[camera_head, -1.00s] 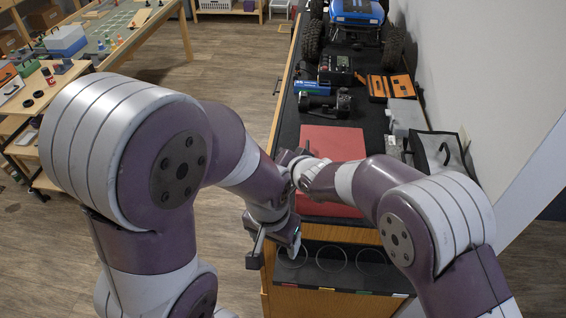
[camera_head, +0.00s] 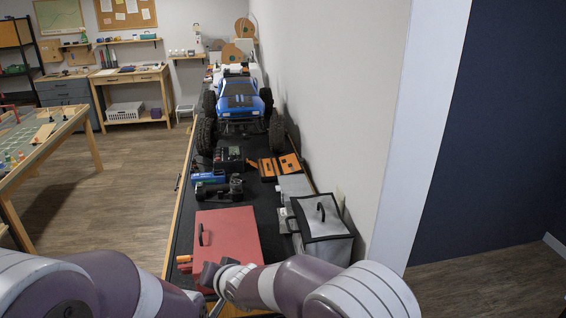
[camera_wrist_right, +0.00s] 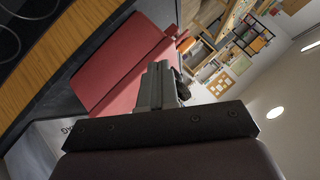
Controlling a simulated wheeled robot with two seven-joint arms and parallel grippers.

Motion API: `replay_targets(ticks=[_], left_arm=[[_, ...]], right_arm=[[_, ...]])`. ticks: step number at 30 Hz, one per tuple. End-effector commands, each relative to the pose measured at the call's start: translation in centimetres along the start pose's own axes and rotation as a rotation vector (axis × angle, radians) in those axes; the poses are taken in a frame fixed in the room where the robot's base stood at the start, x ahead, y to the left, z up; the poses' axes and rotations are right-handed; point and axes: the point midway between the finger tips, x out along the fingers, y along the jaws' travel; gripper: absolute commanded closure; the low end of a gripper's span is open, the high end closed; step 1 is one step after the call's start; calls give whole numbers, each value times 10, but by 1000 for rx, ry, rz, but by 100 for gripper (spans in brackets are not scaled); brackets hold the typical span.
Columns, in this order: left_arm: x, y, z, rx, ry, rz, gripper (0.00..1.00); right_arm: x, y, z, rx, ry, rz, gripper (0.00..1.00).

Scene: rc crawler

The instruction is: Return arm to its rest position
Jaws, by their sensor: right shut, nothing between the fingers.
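My right arm comes in from the lower right of the head view and reaches left across the front of the bench. Its gripper (camera_head: 210,274) is at the near edge of the red box (camera_head: 226,236); whether they touch I cannot tell. In the right wrist view the right gripper (camera_wrist_right: 160,88) has its fingers together with nothing between them, and the red box (camera_wrist_right: 120,65) lies behind them. My left arm shows at the bottom left of the head view; its gripper is below the frame.
The black-topped bench runs along the wall, with a blue crawler truck (camera_head: 240,100), a black charger (camera_head: 228,158), an orange case (camera_head: 280,166) and a grey bag (camera_head: 322,218). A worktable (camera_head: 45,140) stands left. The floor (camera_head: 125,185) between is clear.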

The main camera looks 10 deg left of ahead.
Motion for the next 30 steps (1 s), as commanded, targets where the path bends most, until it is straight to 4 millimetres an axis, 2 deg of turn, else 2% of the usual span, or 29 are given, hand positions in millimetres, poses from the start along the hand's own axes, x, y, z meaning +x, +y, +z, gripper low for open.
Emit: replay_targets(ticks=[1,2,3,5,6,8,9,12,15,18,21,30], left_arm=[[6,0,1,0,0,0,25],[9,0,1,0,0,0,25],[14,0,2,0,0,0,25],[20,0,3,0,0,0,25],[25,0,3,0,-1,0,25],[31,0,4,0,-1,0,25],[34,0,4,0,-1,0,25],[42,0,5,0,-1,0,25],[47,0,6,0,0,0,25],[49,0,6,0,0,0,25],[49,0,6,0,0,0,25],[48,0,6,0,0,0,25]], right_arm=[[-9,30,-8,-9,-1,57,100],[-18,51,-14,-21,-6,102,100],[-34,85,-20,-36,-20,172,100],[-66,140,-23,-60,-60,285,100],[-90,174,-20,-71,-96,356,100],[-130,222,-8,-82,-163,451,100],[-156,248,4,-85,-214,503,100],[-217,297,43,-80,-343,593,100],[-260,321,82,-67,-451,631,100],[-284,330,106,-58,-516,641,100],[-292,332,116,-55,-542,641,100],[-292,331,116,-57,-544,641,100]])
